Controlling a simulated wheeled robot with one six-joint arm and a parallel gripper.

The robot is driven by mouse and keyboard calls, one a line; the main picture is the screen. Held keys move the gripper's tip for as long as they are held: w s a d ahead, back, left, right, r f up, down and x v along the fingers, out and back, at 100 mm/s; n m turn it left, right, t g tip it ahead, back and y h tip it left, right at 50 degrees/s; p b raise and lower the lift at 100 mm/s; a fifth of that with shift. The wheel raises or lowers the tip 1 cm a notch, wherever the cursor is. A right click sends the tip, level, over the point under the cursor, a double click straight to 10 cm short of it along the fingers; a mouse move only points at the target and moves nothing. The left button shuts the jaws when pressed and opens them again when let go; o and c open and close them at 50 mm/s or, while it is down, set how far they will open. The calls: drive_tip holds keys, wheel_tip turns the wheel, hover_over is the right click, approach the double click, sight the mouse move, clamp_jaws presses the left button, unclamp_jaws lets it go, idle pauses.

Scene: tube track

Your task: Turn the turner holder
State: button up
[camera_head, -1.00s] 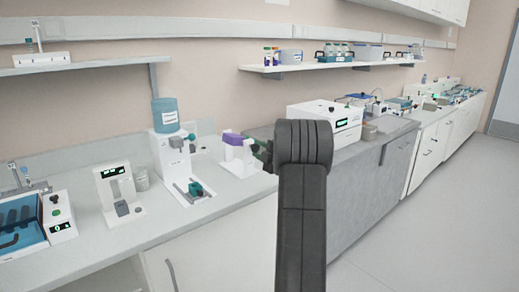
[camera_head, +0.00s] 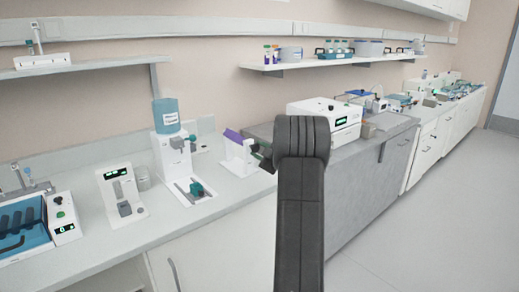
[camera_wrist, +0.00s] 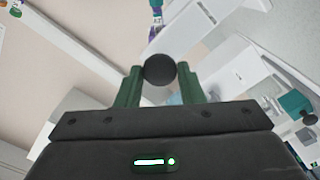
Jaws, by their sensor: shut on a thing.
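The turner (camera_head: 236,162) is a small white device on the bench, left of my arm, in the head view. Its holder (camera_head: 233,136) carries a purple part, which is tilted and looks narrow from here. My gripper (camera_head: 262,155) reaches its right side, partly hidden by my dark arm. In the wrist view, the two green fingers of my gripper (camera_wrist: 160,75) are closed on a round black knob (camera_wrist: 160,68). How the knob joins the holder is hidden.
A white dispenser with a blue bottle (camera_head: 166,115) stands left of the turner. A white instrument (camera_head: 325,117) stands behind my arm on the right. A wall shelf (camera_head: 300,66) with small containers runs above. The floor at the right is clear.

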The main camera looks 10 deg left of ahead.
drive_tip(key=shift+m+p, duration=0.75)
drive_tip(key=shift+m, duration=0.55)
drive_tip(key=shift+f+m, duration=0.1)
drive_tip(key=shift+m, duration=0.5)
drive_tip(key=o, duration=1)
drive_tip(key=shift+c, duration=0.2)
drive_tip(key=b+v, duration=0.1)
drive_tip(key=v, duration=1.3)
drive_tip(key=shift+a+b, duration=0.1)
drive_tip(key=shift+b, duration=0.2)
